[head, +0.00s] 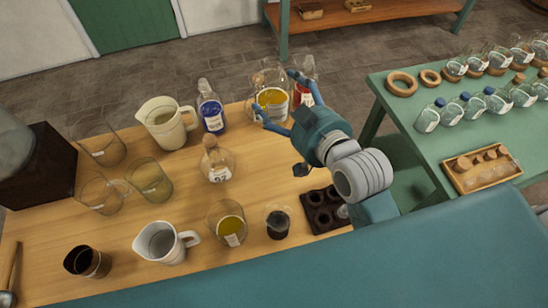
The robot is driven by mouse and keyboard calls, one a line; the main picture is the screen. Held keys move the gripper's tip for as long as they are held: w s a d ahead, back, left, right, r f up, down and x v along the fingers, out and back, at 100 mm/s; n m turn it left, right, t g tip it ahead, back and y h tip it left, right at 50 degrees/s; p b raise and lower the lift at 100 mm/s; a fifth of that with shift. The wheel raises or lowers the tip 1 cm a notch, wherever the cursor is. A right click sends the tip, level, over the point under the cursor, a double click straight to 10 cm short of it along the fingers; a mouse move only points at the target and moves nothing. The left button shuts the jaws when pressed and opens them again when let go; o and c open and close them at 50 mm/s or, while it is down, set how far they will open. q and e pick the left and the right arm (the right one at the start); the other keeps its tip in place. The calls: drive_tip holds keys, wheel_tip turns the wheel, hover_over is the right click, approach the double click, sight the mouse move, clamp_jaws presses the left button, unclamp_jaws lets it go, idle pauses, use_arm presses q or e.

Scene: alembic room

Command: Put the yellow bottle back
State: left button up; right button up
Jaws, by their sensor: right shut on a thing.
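The yellow bottle (272,98), a clear flask with yellow liquid and a white label, is near the far right edge of the wooden table (190,225). My right gripper (276,100) reaches to it from the right, with blue fingers on either side of it, and is shut on it. I cannot tell whether the bottle touches the table. A bottle of red liquid (304,90) is just right of it, partly hidden by a finger. My left gripper is not in view.
A blue-liquid bottle (211,112) and cream jug (166,123) stand left of the gripper. A corked flask (217,162), beaker of yellow liquid (228,224) and dark holder (323,210) stand nearer. A green table (400,118) with several flasks is right, across a gap.

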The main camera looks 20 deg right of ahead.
wheel_tip(320, 180, down, 20)
drive_tip(key=shift+w+r, duration=0.1)
drive_tip(key=shift+r, duration=0.15)
idle(0.3)
drive_tip(key=o, duration=1.8)
drive_tip(key=shift+f, duration=0.2)
drive_tip(key=shift+o, duration=0.2)
drive_tip(key=shift+s+r, duration=0.1)
drive_tip(key=shift+s, duration=0.1)
drive_tip(key=b+v, duration=0.1)
drive_tip(key=v, duration=1.1)
drive_tip(key=shift+b, duration=0.35)
